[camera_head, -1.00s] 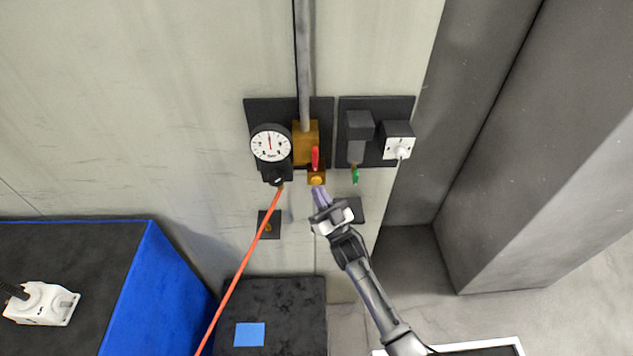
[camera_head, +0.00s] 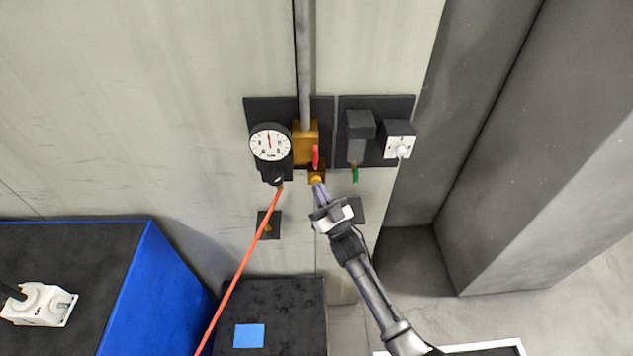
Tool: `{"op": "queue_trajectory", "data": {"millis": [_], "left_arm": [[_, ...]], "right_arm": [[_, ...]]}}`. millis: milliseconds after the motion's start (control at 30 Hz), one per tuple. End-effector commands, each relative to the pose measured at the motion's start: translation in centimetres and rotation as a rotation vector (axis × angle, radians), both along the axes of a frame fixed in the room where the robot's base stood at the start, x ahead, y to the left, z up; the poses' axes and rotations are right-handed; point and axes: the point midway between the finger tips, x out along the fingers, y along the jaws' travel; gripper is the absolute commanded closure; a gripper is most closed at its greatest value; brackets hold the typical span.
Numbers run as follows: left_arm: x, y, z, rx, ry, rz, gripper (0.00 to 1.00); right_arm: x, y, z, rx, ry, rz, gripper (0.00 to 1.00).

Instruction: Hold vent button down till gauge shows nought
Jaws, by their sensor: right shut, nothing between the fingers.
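The round white gauge (camera_head: 270,144) sits on a black panel on the wall. Its red needle points about straight up; the scale figures are too small to read. Right of it is a brass valve block (camera_head: 304,146) with a red lever (camera_head: 315,157). Below the lever is a small orange-yellow vent button (camera_head: 316,179) on a brass fitting. My right gripper (camera_head: 318,186) is shut and empty, its fingertips at the button's lower edge. Whether they touch or press it I cannot tell.
An orange hose (camera_head: 240,268) runs down from the gauge. A second panel at right holds a dark box, a green-tipped part (camera_head: 355,175) and a white-faced box (camera_head: 399,146). A black box with a blue patch (camera_head: 249,336) stands below. A blue-edged block (camera_head: 150,290) is at left.

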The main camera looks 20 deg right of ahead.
Motion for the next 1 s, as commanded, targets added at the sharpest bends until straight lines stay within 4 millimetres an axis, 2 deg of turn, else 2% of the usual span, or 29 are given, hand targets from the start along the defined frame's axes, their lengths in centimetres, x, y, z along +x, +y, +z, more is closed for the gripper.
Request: {"op": "queue_trajectory", "data": {"millis": [1000], "left_arm": [[0.0,0.05,-0.85,0.002,0.0,-0.002,0.15]], "right_arm": [[0.99,-0.35,-0.02,0.0,0.001,0.0,1.0]]}}
